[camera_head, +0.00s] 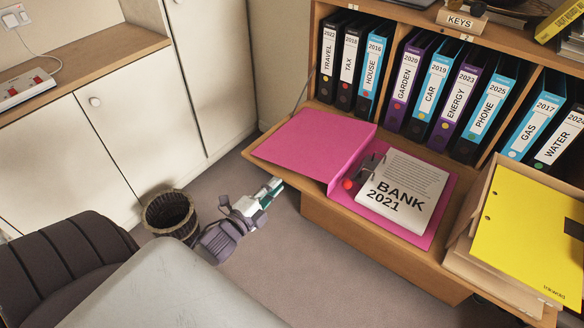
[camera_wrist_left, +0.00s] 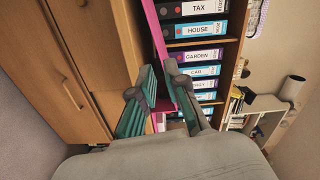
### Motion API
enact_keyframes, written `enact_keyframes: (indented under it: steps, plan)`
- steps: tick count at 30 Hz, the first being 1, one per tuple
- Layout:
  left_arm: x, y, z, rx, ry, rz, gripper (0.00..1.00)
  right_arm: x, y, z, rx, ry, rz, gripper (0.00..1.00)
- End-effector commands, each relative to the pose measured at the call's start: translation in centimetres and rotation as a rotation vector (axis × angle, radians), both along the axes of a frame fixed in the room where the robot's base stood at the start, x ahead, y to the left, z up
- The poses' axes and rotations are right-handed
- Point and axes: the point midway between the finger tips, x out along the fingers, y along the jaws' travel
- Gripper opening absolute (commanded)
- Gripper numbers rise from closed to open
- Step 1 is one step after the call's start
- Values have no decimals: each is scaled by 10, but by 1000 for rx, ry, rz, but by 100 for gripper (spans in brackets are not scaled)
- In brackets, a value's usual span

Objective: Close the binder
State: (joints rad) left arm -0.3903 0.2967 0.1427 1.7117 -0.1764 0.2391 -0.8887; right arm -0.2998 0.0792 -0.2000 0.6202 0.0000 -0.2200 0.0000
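The pink binder (camera_head: 440,222) lies open on the fold-down shelf, with its cover (camera_head: 314,147) spread flat to the left. A printed stack of pages marked BANK 2021 (camera_head: 405,188) lies in it beside the metal clip (camera_head: 368,168). My left gripper (camera_head: 271,190) is below the shelf's left front edge, apart from the cover and empty. In the left wrist view my left gripper (camera_wrist_left: 164,72) has its fingers spread, and the pink cover (camera_wrist_left: 156,35) shows as a narrow strip beyond them. My right gripper is not in view.
Upright labelled binders (camera_head: 435,85) fill the compartments behind. A yellow folder (camera_head: 530,235) lies on a cardboard stack to the right. A waste basket (camera_head: 171,215) and dark chair (camera_head: 60,260) stand at the left. Open floor (camera_head: 310,265) lies before the shelf.

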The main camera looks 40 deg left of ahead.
Motion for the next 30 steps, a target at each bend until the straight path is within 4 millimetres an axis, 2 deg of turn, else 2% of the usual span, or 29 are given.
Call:
enact_keyframes:
  steps: [1,6,12,17,25,27,30]
  plan:
    - [13,0,2,-1,-4,0,14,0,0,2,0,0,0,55]
    - [47,-1,1,-2,-1,0,14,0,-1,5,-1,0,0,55]
    - [74,-1,0,-1,0,0,14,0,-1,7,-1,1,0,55]
    - [82,-2,-1,-2,1,0,14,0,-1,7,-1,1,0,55]
    - [83,-2,-1,-2,2,0,14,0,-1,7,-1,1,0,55]
    - [83,-2,-1,-2,2,0,2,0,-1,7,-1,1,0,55]
    - [83,-2,-1,-2,2,0,0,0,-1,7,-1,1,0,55]
